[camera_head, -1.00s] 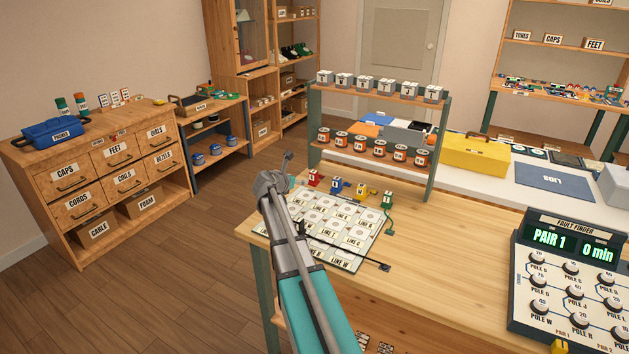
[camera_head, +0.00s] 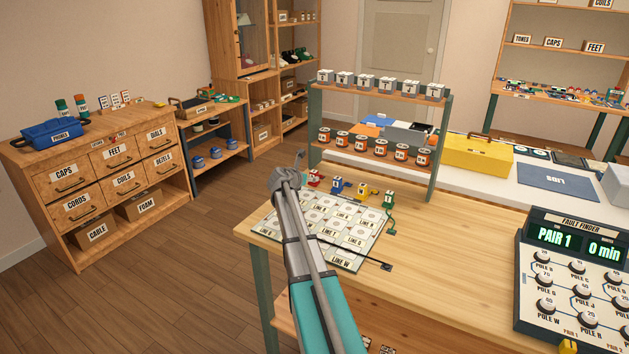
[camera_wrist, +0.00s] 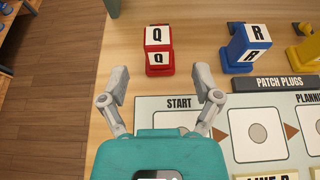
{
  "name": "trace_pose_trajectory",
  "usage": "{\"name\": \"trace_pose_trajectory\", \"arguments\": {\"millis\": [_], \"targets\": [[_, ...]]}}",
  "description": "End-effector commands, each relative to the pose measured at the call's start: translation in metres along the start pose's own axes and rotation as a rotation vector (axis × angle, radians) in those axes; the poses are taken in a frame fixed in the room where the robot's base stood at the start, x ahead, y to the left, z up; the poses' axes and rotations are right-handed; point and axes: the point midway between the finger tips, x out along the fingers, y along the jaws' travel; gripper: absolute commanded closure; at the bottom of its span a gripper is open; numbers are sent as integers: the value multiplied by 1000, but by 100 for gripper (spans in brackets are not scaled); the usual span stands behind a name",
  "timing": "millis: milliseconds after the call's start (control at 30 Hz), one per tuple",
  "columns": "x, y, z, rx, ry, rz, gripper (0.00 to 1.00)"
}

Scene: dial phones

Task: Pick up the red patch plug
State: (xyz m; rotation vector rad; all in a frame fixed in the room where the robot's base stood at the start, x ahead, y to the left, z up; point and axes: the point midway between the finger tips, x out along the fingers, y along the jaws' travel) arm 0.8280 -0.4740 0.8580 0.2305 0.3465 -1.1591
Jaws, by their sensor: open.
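The red patch plug (camera_wrist: 159,69), marked Q, stands on the wooden table just beyond the board in the wrist view. In the head view the red plug (camera_head: 314,178) shows just right of my gripper's end. My gripper (camera_wrist: 161,86) is open and empty, its two fingers spread apart. The plug lies ahead of the fingertips, roughly centred between them and not enclosed. In the head view my gripper (camera_head: 299,160) is largely hidden behind my own wrist. A blue plug (camera_wrist: 246,45) marked R stands to the right.
A yellow plug (camera_wrist: 306,45) stands further right, and a green one (camera_head: 389,200) beyond. The label board (camera_head: 340,223) lies in front of the plugs. A shelf rack (camera_head: 431,150) stands behind them. The table's left edge (camera_wrist: 98,105) is close to the red plug.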

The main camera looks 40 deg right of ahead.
Motion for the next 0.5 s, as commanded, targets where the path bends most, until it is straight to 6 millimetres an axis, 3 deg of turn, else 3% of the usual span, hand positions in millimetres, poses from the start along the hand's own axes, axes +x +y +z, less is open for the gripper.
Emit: {"name": "trace_pose_trajectory", "arguments": {"millis": [167,500], "targets": [[6,0,0,1,0,-1,19],[44,2,3,2,-1,-2,19]]}}
